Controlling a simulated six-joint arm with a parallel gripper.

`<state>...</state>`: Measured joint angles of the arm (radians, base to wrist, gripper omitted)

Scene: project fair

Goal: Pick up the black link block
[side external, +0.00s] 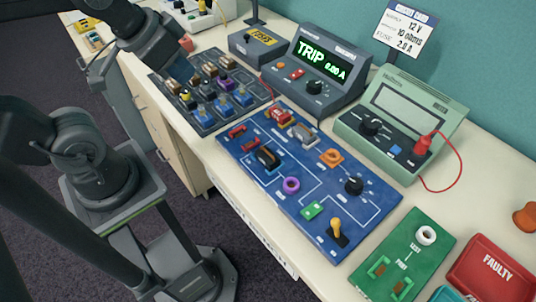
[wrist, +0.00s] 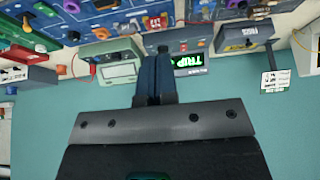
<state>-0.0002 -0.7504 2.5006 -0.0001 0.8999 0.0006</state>
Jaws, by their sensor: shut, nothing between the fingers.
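My gripper (side external: 183,70) is at the upper left of the side view, shut and empty, with its blue fingers above the back left edge of the dark parts board. The closed fingers also show in the wrist view (wrist: 154,72). Several small blocks stand in rows on the dark parts board (side external: 203,128), some brown-topped, some dark, some blue. A dark block (side external: 206,94) sits among them. Another black block (side external: 268,157) with copper ends sits on the blue circuit board (side external: 318,182). I cannot tell which one is the black link block.
A grey meter (side external: 317,65) reading TRIP and a green meter (side external: 398,120) with a red plug and lead stand behind the boards. A green board (side external: 405,258) and a red FAULTY tray (side external: 490,277) are at the front right. A teal wall closes the back.

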